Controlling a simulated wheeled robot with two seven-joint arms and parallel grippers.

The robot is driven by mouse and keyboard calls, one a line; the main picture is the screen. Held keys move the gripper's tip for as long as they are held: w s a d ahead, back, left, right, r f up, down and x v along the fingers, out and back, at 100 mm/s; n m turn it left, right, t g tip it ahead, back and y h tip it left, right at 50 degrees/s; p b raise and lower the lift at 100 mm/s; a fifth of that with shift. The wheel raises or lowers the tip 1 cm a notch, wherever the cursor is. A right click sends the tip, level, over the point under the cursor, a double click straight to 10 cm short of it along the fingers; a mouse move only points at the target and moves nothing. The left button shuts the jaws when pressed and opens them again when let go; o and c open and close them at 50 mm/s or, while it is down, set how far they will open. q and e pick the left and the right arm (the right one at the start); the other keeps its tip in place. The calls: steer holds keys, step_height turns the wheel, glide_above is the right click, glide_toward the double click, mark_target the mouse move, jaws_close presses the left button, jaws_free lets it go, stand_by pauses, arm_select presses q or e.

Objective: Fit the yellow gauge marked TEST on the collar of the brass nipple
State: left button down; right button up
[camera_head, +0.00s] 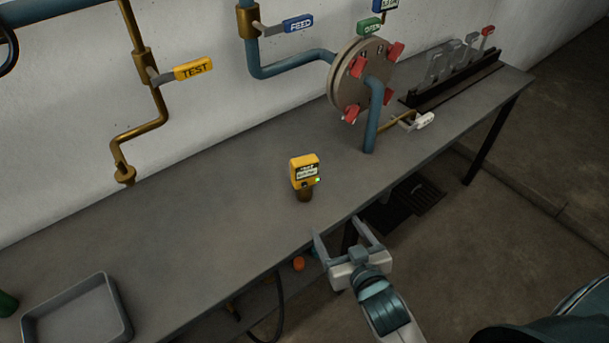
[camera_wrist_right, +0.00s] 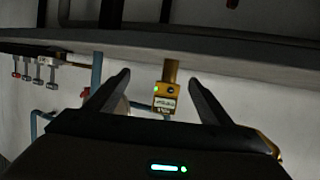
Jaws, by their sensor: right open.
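The yellow gauge (camera_head: 304,170) stands upright on the grey bench near its front edge, on a brass-coloured foot. Its pale label is too small to read, and a green light shows at its side. In the right wrist view, which looks upside down, the gauge (camera_wrist_right: 164,99) appears between the fingers, beyond them. My right gripper (camera_head: 337,229) is open and empty, just off the bench's front edge and short of the gauge. The brass nipple (camera_head: 125,174) with its wider collar is at the lower end of the brass pipe, at the left by the wall. My left gripper is out of view.
A yellow TEST lever (camera_head: 194,69) is on the brass pipe above. A round flange (camera_head: 358,78) with red clamps and a blue pipe (camera_head: 376,115) stand right of the gauge. A grey tray (camera_head: 77,308) lies at the front left. The bench between gauge and nipple is clear.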

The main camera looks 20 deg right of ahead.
mark_target(308, 170)
steer(key=w+a+r+t+y, duration=0.1)
steer(key=w+a+r+t, duration=0.1)
steer(key=r, duration=0.4)
steer(key=shift+w+r+n+t, duration=0.35)
steer(key=shift+w+t, duration=0.3)
steer(key=shift+t, duration=0.25)
steer(key=shift+w+r, duration=0.1)
steer(key=shift+w, duration=0.05)
steer(key=w+p, duration=0.1)
steer(key=w, duration=0.2)
steer(key=w+p, duration=0.1)
steer(key=w, duration=0.3)
steer(key=w+p, duration=0.1)
steer(key=w, duration=0.3)
steer(key=shift+a+p, duration=0.3)
steer(key=shift+w, duration=0.5)
